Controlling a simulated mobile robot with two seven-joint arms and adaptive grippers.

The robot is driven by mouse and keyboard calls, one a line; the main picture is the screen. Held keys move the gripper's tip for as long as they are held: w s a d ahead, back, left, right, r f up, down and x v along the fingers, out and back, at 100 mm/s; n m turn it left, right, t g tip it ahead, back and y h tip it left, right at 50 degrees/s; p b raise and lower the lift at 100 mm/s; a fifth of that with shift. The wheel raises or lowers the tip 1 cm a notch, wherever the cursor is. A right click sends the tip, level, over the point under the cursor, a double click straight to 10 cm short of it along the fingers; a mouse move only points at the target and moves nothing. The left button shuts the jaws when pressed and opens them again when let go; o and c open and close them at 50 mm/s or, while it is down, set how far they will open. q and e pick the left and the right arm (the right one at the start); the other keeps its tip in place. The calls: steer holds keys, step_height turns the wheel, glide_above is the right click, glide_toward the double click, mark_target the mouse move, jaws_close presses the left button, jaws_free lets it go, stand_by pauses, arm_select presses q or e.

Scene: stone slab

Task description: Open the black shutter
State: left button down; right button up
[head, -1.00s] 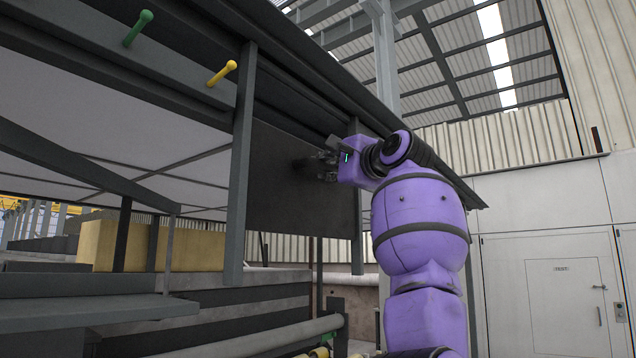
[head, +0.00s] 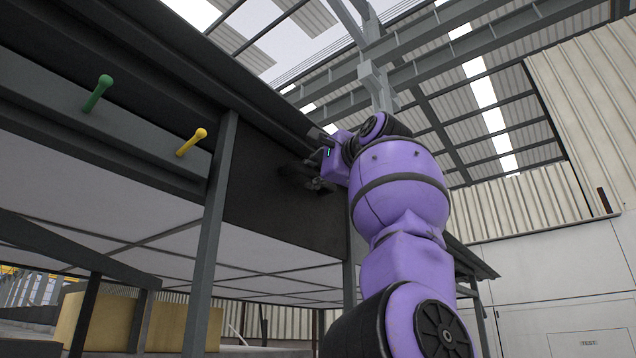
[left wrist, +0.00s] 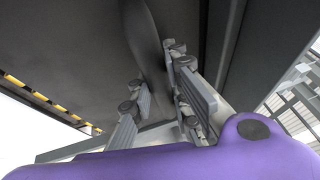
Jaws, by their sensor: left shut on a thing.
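The black shutter (head: 270,205) hangs as a dark flat panel between two grey posts in the head view. Its lower edge is raised, and a white panelled ceiling shows below it. My left gripper (head: 314,178) is at the shutter's right part, against its face. In the left wrist view, the fingers of my left gripper (left wrist: 165,98) are closed around a dark, narrow handle-like strip (left wrist: 148,45) on the shutter. The exact contact is partly hidden by the fingers. My right gripper is not in view.
A grey post (head: 212,225) stands just left of the shutter. Green (head: 98,93) and yellow (head: 191,142) knobs stick out of the beam at the left. A dark overhanging roof edge (head: 240,75) runs above my arm. Open space lies below the shutter.

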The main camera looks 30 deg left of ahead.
arm_select(q)
steer(key=c, duration=2)
jaws_free()
steer(key=shift+s+r, duration=0.2)
steer(key=shift+r, duration=0.2)
steer(key=o, duration=0.3)
steer(key=shift+w+f, duration=0.15)
steer(key=shift+f, duration=0.05)
steer(key=shift+o, duration=0.2)
steer(key=v, duration=1.2)
steer(key=shift+f, duration=0.1)
